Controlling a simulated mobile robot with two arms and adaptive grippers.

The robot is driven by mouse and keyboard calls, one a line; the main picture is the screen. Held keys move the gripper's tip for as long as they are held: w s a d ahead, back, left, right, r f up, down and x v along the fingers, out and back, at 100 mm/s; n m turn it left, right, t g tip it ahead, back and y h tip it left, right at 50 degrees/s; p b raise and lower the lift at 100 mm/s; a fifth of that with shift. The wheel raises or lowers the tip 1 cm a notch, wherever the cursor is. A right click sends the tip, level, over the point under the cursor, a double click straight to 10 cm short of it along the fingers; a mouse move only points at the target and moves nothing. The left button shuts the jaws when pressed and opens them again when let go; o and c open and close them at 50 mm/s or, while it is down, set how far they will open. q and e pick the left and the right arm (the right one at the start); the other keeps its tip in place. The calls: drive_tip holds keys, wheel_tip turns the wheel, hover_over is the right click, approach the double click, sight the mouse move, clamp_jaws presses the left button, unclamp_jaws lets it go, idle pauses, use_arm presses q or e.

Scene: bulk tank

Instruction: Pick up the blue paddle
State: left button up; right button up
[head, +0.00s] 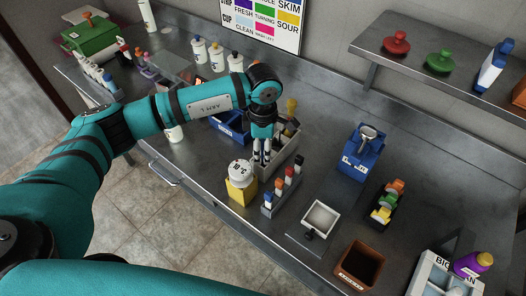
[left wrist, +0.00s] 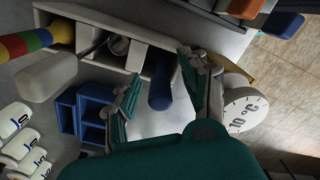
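The likely blue paddle shows in the left wrist view as a dark blue rounded handle (left wrist: 160,88). It sticks out of one compartment of a grey divided holder (left wrist: 130,38). My left gripper (left wrist: 160,70) has its two fingers apart, one on each side of the handle; I see no clear contact. In the head view my left gripper (head: 262,156) points down at the grey holder (head: 285,162). The blue handle cannot be made out there, probably hidden by the gripper. My right gripper is not in view.
A yellow block with a round thermometer dial (head: 241,173) stands close beside the gripper. A rack of coloured-cap markers (head: 283,193) stands in front. A blue bin (head: 228,127) sits behind. A blue caddy (head: 362,158) stands right. Steel counter is clear between holder and caddy.

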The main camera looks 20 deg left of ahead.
use_arm(q)
clamp_jaws()
drive_tip(key=shift+r, duration=0.1)
